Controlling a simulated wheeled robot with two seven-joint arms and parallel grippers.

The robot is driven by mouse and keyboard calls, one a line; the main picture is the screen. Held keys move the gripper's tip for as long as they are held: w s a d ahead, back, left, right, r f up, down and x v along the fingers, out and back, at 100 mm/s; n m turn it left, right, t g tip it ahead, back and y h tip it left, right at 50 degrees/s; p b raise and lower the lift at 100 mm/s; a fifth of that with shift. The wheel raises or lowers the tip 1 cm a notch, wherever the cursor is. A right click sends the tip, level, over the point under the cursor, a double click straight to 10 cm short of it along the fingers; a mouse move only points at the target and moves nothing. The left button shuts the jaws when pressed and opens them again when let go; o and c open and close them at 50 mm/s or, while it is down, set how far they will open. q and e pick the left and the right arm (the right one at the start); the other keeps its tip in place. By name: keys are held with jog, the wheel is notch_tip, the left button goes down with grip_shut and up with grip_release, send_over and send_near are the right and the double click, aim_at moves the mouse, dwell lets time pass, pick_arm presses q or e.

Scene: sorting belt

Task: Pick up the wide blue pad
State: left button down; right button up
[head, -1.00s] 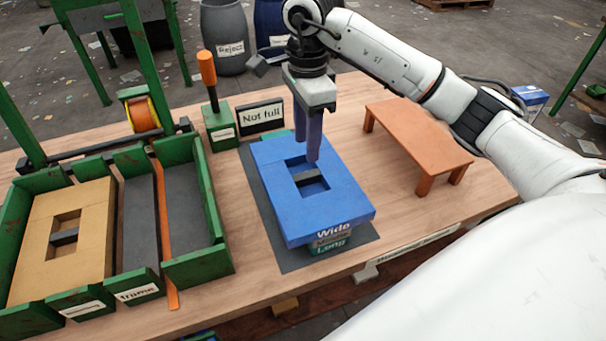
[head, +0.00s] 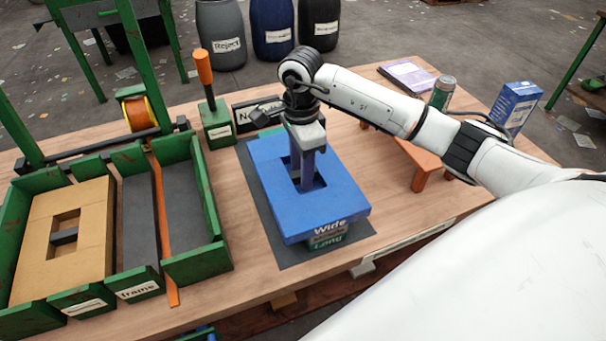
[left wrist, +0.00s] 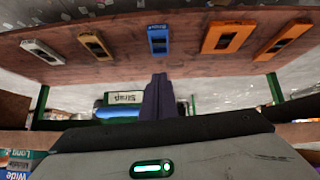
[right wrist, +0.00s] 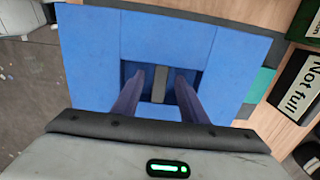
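The wide blue pad (head: 345,195) lies flat on a labelled stack over a dark mat (head: 357,233). It has a square recess with a grey bar across its middle. My right gripper (head: 307,185) points down with its fingertips in the recess. In the right wrist view, its fingers (right wrist: 160,95) stand apart on either side of the grey bar (right wrist: 160,84), with gaps visible, so it is open. The lower fingertips are partly hidden in the head view. My left gripper is outside the head view; its fingers (left wrist: 158,95) appear together and empty in the left wrist view.
Left of the pad stands a green divided tray (head: 222,262) with a tan pad (head: 90,225). A "Not full" sign (head: 245,113) and an orange-handled lever (head: 205,75) stand behind. An orange stand (head: 430,160), a can (head: 442,92) and a blue box (head: 515,105) are right.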

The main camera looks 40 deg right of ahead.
grip_shut()
notch_tip(320, 180, up, 10)
jog(key=shift+b, duration=0.3)
dwell(0.6)
